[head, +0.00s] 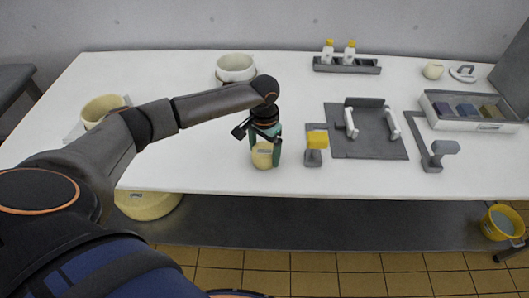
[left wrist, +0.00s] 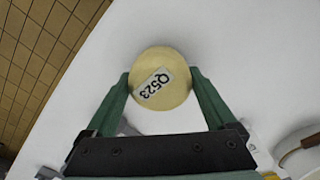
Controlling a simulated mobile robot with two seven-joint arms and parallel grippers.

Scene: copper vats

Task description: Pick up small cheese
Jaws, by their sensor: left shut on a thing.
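The small cheese (head: 263,156) is a pale yellow round piece with a white label, near the front edge of the white table in the head view. In the left wrist view the small cheese (left wrist: 160,66) shows its face with the label "Q523". My left gripper (head: 266,150) comes down on it from above, and its green fingers are shut on the cheese's two sides. In the left wrist view the left gripper (left wrist: 160,84) has one finger on each side of it. I cannot tell whether the cheese touches the table. My right gripper is not in view.
A grey mat with white handles (head: 370,143) lies further right. A white bowl (head: 236,68) stands behind.

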